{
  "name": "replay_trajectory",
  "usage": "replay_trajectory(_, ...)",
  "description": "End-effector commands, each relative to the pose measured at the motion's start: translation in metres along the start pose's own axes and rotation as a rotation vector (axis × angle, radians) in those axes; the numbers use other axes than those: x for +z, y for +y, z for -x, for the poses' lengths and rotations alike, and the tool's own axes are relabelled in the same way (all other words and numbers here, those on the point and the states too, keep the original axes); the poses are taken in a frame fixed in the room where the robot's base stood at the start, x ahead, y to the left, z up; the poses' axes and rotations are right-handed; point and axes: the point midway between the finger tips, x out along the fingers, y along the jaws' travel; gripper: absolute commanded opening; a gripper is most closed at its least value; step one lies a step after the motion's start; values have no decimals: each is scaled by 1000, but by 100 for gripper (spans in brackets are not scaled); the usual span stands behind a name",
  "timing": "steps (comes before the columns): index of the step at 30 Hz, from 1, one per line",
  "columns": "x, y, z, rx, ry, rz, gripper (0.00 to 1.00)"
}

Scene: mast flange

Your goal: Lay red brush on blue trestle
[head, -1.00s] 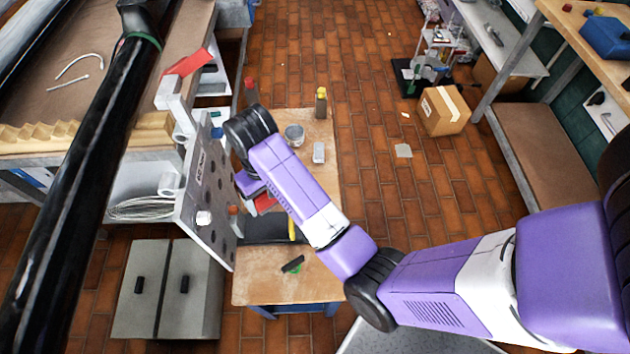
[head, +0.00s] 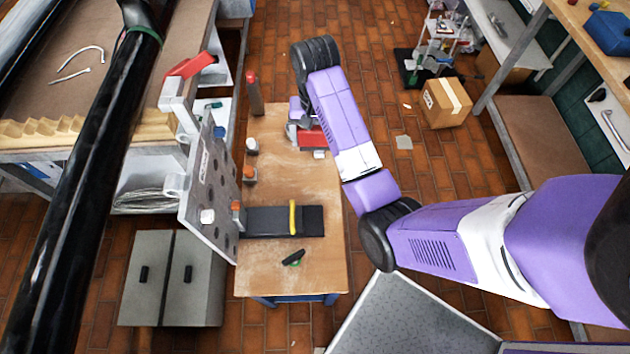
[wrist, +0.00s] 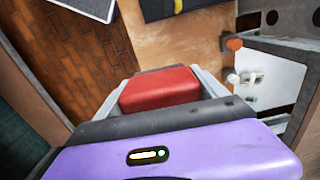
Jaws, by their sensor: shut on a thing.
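The red brush (head: 312,138) shows as a red block in my gripper (head: 298,130), over the far right part of the blue trestle. In the wrist view the red brush (wrist: 160,90) sits between the two grey fingers of my gripper (wrist: 168,97), which are shut on it. The blue trestle (head: 270,285) has a worn wooden top and blue legs. I cannot tell how high the brush is above the top. My arm hides part of the trestle's far right side.
A black mat (head: 262,223) with a yellow bar (head: 293,217) lies across the trestle. A dark and green tool (head: 293,258) lies nearer. Orange-capped bottles (head: 249,175) stand along the left edge, beside a tilted holed metal plate (head: 205,190). A red-topped bottle (head: 254,95) stands at the far left corner.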

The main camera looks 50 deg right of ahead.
Motion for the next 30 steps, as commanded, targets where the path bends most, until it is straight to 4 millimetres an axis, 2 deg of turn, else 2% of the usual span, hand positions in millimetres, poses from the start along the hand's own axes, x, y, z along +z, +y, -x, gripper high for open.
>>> replay_trajectory(10, 1, 1, -48, 2, -4, 1, 38)
replay_trajectory(21, 1, 0, -132, 1, -3, 1, 38)
replay_trajectory(30, 0, 0, -160, 0, -1, 1, 38)
